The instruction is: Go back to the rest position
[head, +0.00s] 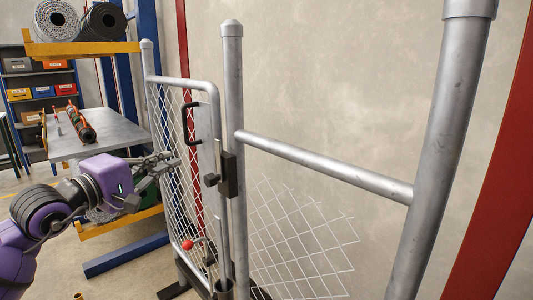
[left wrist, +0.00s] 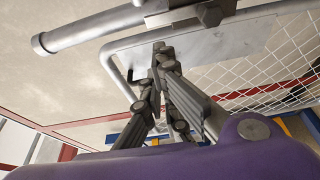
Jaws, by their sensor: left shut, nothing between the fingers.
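My left gripper (head: 165,165) reaches in from the left in the head view, in front of the mesh of the chain-link gate (head: 183,150). Its fingers are shut with nothing between them. In the left wrist view the left gripper (left wrist: 160,50) has its fingertips close together, with the gate's grey frame tube (left wrist: 112,72) behind them. I cannot tell whether the fingertips touch the gate. The gate has a black handle (head: 187,125) and a dark latch (head: 226,176) beside the post. My right gripper is not in view.
A grey table (head: 115,130) with a long tool (head: 80,124) stands behind my left arm. A rack beam (head: 80,48) holds wire rolls. A steel post (head: 233,100), a top rail (head: 325,165) and loose mesh (head: 300,240) fill the middle and right. A red-knobbed lever (head: 188,244) is low on the gate.

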